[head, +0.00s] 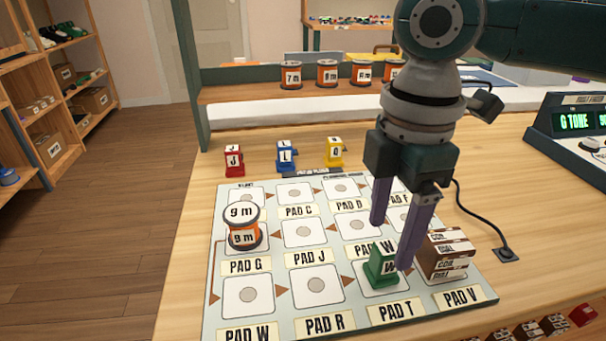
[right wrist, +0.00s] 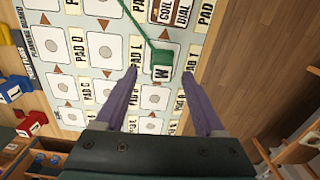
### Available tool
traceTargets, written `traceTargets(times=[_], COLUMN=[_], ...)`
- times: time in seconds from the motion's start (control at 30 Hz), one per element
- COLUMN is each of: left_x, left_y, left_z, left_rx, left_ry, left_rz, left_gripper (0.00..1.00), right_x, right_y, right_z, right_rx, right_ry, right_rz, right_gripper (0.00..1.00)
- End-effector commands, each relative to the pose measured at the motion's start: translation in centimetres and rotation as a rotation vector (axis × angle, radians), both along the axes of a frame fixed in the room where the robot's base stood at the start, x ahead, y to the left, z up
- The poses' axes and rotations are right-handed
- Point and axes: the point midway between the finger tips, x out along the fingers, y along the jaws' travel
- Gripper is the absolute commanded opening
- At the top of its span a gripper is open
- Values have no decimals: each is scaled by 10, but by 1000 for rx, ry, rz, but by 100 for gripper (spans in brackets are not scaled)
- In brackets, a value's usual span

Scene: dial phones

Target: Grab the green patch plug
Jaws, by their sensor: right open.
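The green patch plug (head: 379,265), marked W, stands on the pad board (head: 253,325) above the PAD T label. My right gripper (head: 391,245) reaches down over it with its two purple fingers apart. One finger passes in front of the plug's right side in the head view. In the right wrist view the green plug (right wrist: 156,66) shows between the open fingertips (right wrist: 160,73), with a thin green strip running from it toward the top. I cannot tell whether a finger touches it. My left gripper is not in view.
A brown-and-white labelled block (head: 447,256) stands close right of the plug. An orange spool marked 9 m (head: 243,227) sits above PAD G. Red (head: 234,162), blue (head: 287,157) and yellow (head: 333,153) plugs stand behind the board. A display console (head: 575,125) is at right.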

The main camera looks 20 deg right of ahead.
Motion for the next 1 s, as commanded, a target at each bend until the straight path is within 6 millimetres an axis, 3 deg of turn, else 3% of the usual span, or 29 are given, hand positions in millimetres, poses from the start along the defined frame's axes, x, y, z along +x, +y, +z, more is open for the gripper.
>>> traceTargets(times=[0.2,0.5,1.0], left_x=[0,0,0], left_y=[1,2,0], left_z=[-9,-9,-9], left_rx=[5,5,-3], left_ry=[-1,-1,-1], left_rz=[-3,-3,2], left_gripper=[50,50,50], right_x=[-3,-3,-3], right_y=[1,1,1], right_z=[-34,-38,-38], right_rx=[-2,-1,-1], right_ry=[1,-1,-1], right_rz=[-1,1,0], right_gripper=[71,71,15])
